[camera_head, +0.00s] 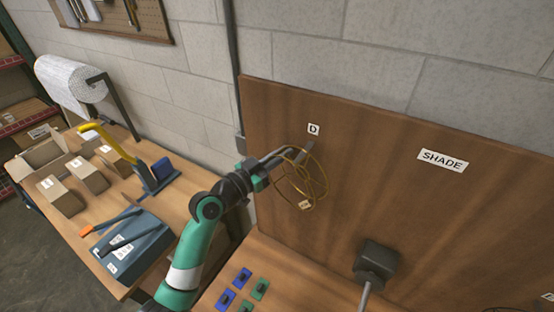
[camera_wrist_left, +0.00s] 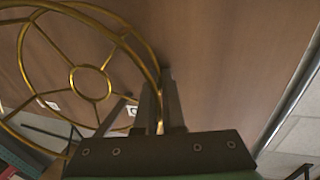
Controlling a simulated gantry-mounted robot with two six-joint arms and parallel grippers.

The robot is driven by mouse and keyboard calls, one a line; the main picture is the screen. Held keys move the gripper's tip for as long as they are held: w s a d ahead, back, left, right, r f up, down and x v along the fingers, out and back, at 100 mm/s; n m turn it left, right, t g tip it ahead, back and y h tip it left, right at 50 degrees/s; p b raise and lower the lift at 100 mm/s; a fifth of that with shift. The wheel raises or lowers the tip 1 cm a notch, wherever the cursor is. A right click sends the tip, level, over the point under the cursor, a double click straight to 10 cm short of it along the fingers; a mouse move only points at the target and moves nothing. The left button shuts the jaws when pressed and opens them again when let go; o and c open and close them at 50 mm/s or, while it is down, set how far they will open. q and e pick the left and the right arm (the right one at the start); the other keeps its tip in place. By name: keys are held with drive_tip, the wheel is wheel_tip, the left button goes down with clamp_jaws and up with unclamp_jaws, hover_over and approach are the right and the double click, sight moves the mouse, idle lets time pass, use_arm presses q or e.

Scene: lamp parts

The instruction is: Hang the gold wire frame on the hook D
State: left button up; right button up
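The gold wire frame (camera_head: 322,186), rings joined by spokes, is held up in front of the brown board, below the label D (camera_head: 313,129). My left gripper (camera_head: 283,158) is at its upper left edge. In the left wrist view the gold wire frame (camera_wrist_left: 72,12) fills the upper left, and its rim runs between the fingers of my left gripper (camera_wrist_left: 160,100), which look shut on it. A grey bar (camera_head: 308,148) under the label D may be the hook; I cannot tell whether the frame touches it. My right gripper is not in view.
The brown board (camera_head: 420,215) also bears a SHADE label (camera_head: 442,160). Blue and green pieces (camera_head: 243,279) lie on the bench below. Boxes (camera_head: 88,177) and a blue toolbox (camera_head: 135,245) are on the left table.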

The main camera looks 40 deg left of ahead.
use_arm(q)
drive_tip(key=s, duration=1.1)
drive_tip(key=shift+s+a+f, duration=0.25)
drive_tip(key=shift+s+a, duration=0.05)
drive_tip(key=shift+a, duration=0.05)
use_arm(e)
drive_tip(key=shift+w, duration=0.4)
use_arm(q)
drive_tip(key=w+d+r+m+t+h+p, duration=0.1)
drive_tip(key=d+r+t+p, duration=0.3)
drive_tip(key=r, duration=0.9)
drive_tip(key=w+d+r+m+p, duration=0.1)
drive_tip(key=d+r, duration=0.5)
drive_tip(key=r, duration=0.7)
drive_tip(key=s+d+r+n+t+p, duration=0.1)
drive_tip(key=s+d+r+t, duration=0.1)
drive_tip(key=r, duration=0.7)
drive_tip(key=s+d+r+n+t+p, duration=0.1)
drive_tip(key=s+d+r+t, duration=0.2)
drive_tip(key=r, duration=0.6)
drive_tip(key=shift+s+d+p, duration=0.35)
drive_tip(key=shift+s+d, duration=0.3)
drive_tip(key=shift+s, duration=0.55)
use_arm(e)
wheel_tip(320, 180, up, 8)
